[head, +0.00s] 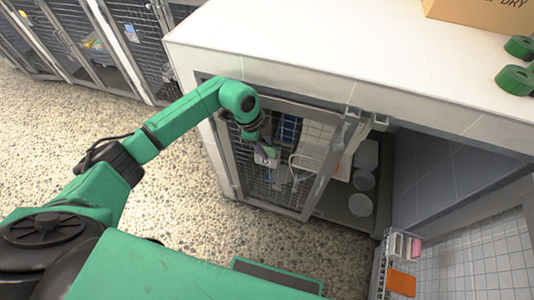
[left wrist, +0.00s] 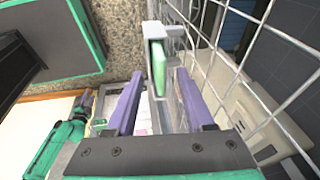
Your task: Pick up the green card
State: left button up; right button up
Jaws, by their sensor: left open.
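The green card (left wrist: 158,66) stands on edge in a grey holder (left wrist: 154,30) by the wire mesh in the left wrist view. My left gripper (left wrist: 159,78) is open. Its two purple fingers point at the card, one on each side, with the card's lower end about level with the fingertips. I see no finger touching it.
The mesh door (head: 255,180) stands under a white counter (head: 300,45). Bowls (head: 361,204) sit inside the kennel. A rack with an orange item (head: 402,282) is at lower right. More kennels (head: 95,45) line the upper left. Pebbled floor (head: 190,170) is open on the left.

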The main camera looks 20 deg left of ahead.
pick_arm(q)
grip_shut()
jog(key=shift+w+r, duration=0.15)
dwell(1.2)
